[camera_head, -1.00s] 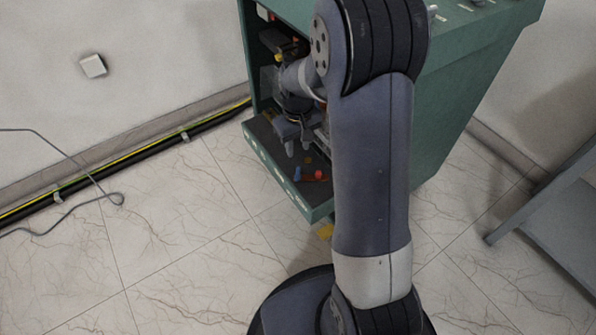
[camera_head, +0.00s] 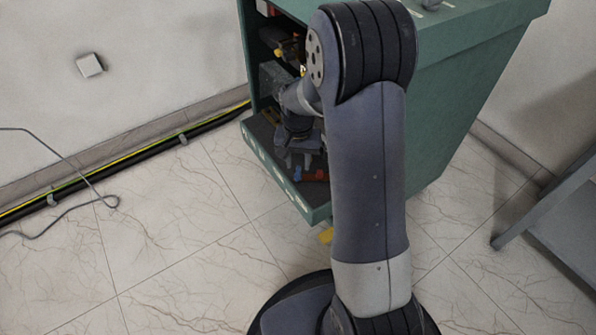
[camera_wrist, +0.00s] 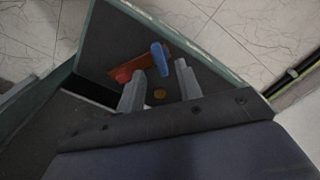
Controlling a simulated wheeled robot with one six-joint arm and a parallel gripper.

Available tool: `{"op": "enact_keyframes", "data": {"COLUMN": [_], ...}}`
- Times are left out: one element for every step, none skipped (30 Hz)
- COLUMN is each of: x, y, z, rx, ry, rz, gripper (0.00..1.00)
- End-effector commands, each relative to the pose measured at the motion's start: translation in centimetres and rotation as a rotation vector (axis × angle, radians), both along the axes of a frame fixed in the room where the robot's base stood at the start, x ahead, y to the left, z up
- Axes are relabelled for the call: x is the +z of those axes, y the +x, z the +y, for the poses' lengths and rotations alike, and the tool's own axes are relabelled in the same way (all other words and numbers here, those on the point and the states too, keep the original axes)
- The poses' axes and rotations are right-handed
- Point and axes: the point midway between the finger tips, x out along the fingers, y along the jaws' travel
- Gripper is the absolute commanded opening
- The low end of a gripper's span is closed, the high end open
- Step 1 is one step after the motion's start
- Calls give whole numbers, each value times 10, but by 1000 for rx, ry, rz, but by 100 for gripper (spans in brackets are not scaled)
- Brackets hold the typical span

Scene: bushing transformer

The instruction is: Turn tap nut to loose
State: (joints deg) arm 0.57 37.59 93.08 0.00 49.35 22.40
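The tap (camera_wrist: 140,67), a red-orange piece with a blue part, lies low in the green cabinet (camera_head: 285,180). It shows small in the head view, red (camera_head: 318,176) with blue at its left. Which part is the tap nut I cannot tell for sure. My gripper (camera_wrist: 158,80) is open, its two grey fingers apart with nothing between them. The fingertips are close to the tap; contact is not clear.
The cabinet's side walls and inner shelf parts (camera_head: 278,75) stand close around my arm. A grey table (camera_head: 555,225) is at the right. A black and yellow cable (camera_head: 120,160) runs along the wall at the left. The tiled floor in front is clear.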

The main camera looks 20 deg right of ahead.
Motion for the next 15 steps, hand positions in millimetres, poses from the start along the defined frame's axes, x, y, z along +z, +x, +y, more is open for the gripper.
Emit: {"op": "enact_keyframes", "data": {"x": [-12, -16, -21, -24, -26, -29, -31, -32, -33, -33, -34, -34, -34, -34, -33], "y": [-1, 0, 0, 0, 0, 0, 0, 0, 0, 0, 0, 0, 0, 0, 0], "z": [0, 0, 0, 0, 0, 0, 0, 0, 0, 0, 0, 0, 0, 0, 0], "rx": [0, 0, 0, 0, 1, 1, 1, 1, 1, 1, 1, 1, 1, 1, 1], "ry": [0, 0, 0, -1, 0, 0, 0, 0, 0, 0, 0, 0, 0, 0, 0], "rz": [3, 2, 1, 1, 2, 1, 0, 0, 0, -1, -1, -1, -1, -1, -1], "gripper": [34, 34, 34, 34, 34, 34, 34, 34, 34, 34, 34, 34, 34, 34, 34]}}
